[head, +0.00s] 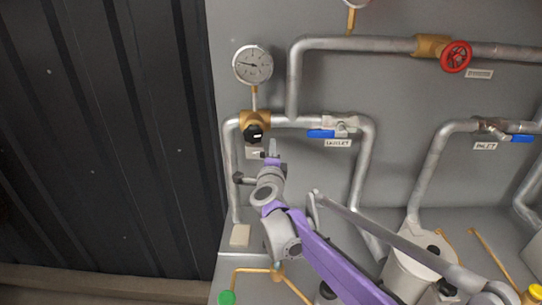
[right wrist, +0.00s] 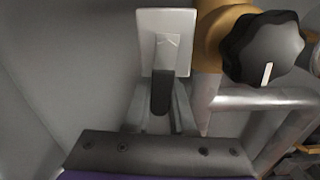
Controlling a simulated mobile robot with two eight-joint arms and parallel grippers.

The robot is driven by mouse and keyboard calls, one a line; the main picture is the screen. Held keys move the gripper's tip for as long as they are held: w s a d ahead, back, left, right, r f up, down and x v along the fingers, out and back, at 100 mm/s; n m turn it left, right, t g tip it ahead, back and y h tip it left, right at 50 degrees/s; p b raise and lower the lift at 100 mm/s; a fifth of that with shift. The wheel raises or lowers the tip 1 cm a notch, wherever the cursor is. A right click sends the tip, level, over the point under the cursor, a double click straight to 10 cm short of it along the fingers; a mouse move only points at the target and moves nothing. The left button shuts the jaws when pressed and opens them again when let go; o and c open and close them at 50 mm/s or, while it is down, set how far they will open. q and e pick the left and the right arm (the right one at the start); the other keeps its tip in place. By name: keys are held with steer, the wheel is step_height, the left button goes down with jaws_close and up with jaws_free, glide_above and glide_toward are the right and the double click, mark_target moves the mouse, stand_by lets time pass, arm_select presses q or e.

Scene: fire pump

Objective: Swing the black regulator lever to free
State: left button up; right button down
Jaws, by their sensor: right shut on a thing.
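My right gripper (head: 272,152) reaches up from the lower right in the head view, just below and right of the black round knob (head: 253,133) on the brass fitting. In the right wrist view the gripper (right wrist: 161,105) is shut, with a narrow black lever (right wrist: 162,92) between its grey fingers. The black lever stands in front of a pale plate (right wrist: 166,22). The black knob, with a white mark, shows at upper right in the right wrist view (right wrist: 262,48), apart from the fingers. In the head view the lever is too small to make out. My left gripper is not in view.
A round gauge (head: 253,65) stands above the brass fitting. Grey pipes run close to the gripper. A blue-handled outlet valve (head: 322,134) is at the right, and a red handwheel (head: 456,56) is farther up right. A dark ribbed wall (head: 100,130) fills the left.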

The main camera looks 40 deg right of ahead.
steer(key=shift+r+n, duration=0.3)
steer(key=shift+n, duration=0.4)
steer(key=c, duration=0.8)
jaws_free()
steer(key=shift+o, duration=0.2)
steer(key=v, duration=1.1)
steer(key=shift+b, duration=0.4)
